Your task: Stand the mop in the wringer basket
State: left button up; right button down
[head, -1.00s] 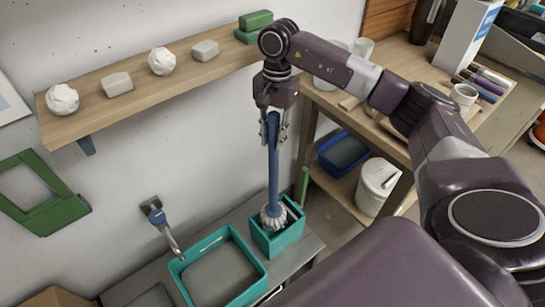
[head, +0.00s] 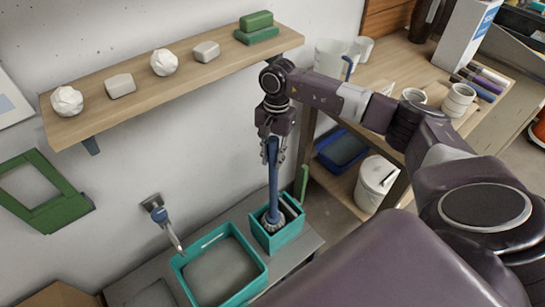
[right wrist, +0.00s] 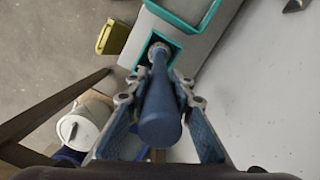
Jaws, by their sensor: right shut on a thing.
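The mop (head: 273,185) has a blue handle and a pale head, and it stands nearly upright. Its head (head: 272,222) is down inside the teal wringer bucket (head: 279,240), at the left part of the opening. Slots of the basket (head: 290,208) show to the right of the head. My right gripper (head: 272,148) is shut on the top of the handle. In the right wrist view the handle (right wrist: 160,115) runs from between the fingers down to the teal bucket (right wrist: 143,38). The lowest part of the mop head is hidden by the bucket wall. My left gripper is out of view.
A teal tray (head: 262,275) stands just left of the bucket, under a tap (head: 160,215). A wooden wall shelf (head: 135,100) holds white lumps and blocks above. A wooden table (head: 385,75) with cups stands at right, with a white lidded bucket (head: 372,185) below.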

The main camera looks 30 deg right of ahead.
jog(key=c, duration=1.7)
grip_release()
jog(key=shift+f, duration=0.1)
jog(key=shift+r, duration=0.25)
jog(key=shift+w+r, duration=0.1)
jog(key=shift+r, duration=0.2)
jog(key=r+b, duration=0.1)
jog(key=r, duration=0.2)
jog(key=r+b, duration=0.1)
jog(key=r, duration=0.3)
jog(key=d+r+b, duration=0.1)
jog(key=r, duration=0.3)
jog(key=shift+w+d+r, duration=0.1)
jog(key=shift+w, duration=0.15)
